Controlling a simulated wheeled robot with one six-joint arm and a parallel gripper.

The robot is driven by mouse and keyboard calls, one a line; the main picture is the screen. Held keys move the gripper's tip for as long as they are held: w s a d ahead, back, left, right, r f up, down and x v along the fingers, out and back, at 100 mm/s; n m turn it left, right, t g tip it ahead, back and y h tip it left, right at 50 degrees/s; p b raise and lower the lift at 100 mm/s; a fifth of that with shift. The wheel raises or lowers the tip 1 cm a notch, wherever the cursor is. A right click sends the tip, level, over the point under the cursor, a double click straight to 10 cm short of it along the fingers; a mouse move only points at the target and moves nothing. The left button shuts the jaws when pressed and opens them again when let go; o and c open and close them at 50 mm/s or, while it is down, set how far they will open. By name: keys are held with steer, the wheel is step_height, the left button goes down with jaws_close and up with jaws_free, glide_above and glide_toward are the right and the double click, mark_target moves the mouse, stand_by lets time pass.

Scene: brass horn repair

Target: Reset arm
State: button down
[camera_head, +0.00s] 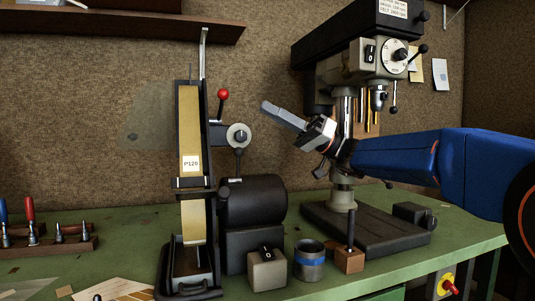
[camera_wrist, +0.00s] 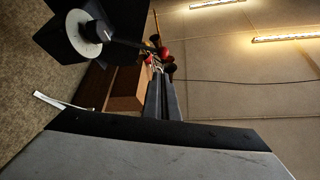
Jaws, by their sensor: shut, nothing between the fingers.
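My gripper (camera_head: 283,116) is at the end of my blue arm, which reaches in from the right in the head view. It is raised above the bench and points up and to the left. Its grey fingers are together with nothing between them. It hangs in front of the drill press (camera_head: 345,195), right of the belt sander (camera_head: 191,150). I cannot tell the gap between my wrist and the drill press column. In the wrist view the fingers (camera_wrist: 162,98) show close together, extending upward from the grey gripper body.
A tool rack (camera_head: 50,246) stands at the left. A shelf (camera_head: 120,25) hangs on the wall above.

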steer(key=s+d+f+m+t+h, duration=0.15)
steer(key=s+f+m+h, duration=0.55)
steer(key=f, duration=0.7)
steer(key=s+d+f+m+t+h, duration=0.1)
steer(key=s+f+m+t+h, duration=0.15)
steer(key=s+f+h, duration=0.8)
steer(key=s+d+f+m+t+h, duration=0.1)
steer(key=s+d+f+h, duration=0.1)
steer(key=s+d+f, duration=0.2)
steer(key=s+d+f+m+t+h, duration=0.1)
steer(key=s+d+f+m+h, duration=0.1)
steer(key=d+f, duration=0.9)
steer(key=s+d+f+m+h, duration=0.2)
steer(key=s+d+f, duration=0.3)
steer(key=d+f, duration=0.3)
step_height(320, 180, down, 4)
steer(key=shift+s+f+t, duration=0.1)
steer(key=shift+s+t, duration=0.25)
steer(key=shift+t, duration=0.05)
